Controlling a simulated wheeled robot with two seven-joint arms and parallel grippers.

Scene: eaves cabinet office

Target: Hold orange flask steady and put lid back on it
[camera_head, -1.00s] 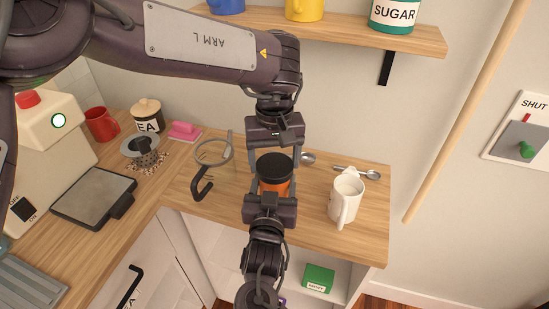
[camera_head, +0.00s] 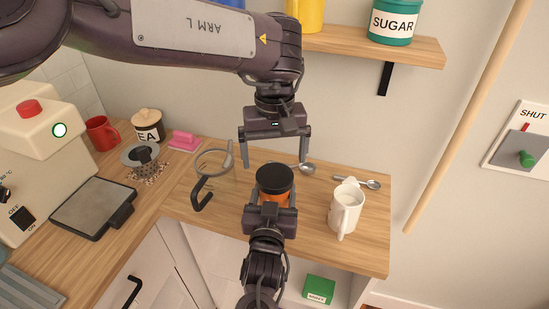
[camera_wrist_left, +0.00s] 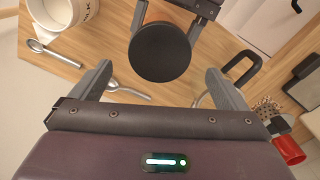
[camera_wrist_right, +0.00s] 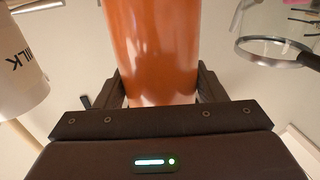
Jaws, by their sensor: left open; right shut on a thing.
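The orange flask (camera_head: 276,199) stands upright near the front edge of the wooden counter, and its orange body fills the upper middle of the right wrist view (camera_wrist_right: 152,50). The black lid (camera_head: 275,178) sits on top of the flask and looks level; it shows from above in the left wrist view (camera_wrist_left: 160,52). My right gripper (camera_head: 271,203) is shut around the flask's body from the front. My left gripper (camera_head: 275,162) is open and empty, above and behind the lid and apart from it. Any thread or seam under the lid is hidden.
A white milk jug (camera_head: 345,209) stands right of the flask, with spoons (camera_head: 306,168) behind. A glass vessel with a black handle (camera_head: 203,188) stands to the left. A shelf (camera_head: 370,44) with canisters overhangs the counter. A green box (camera_head: 319,289) lies below.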

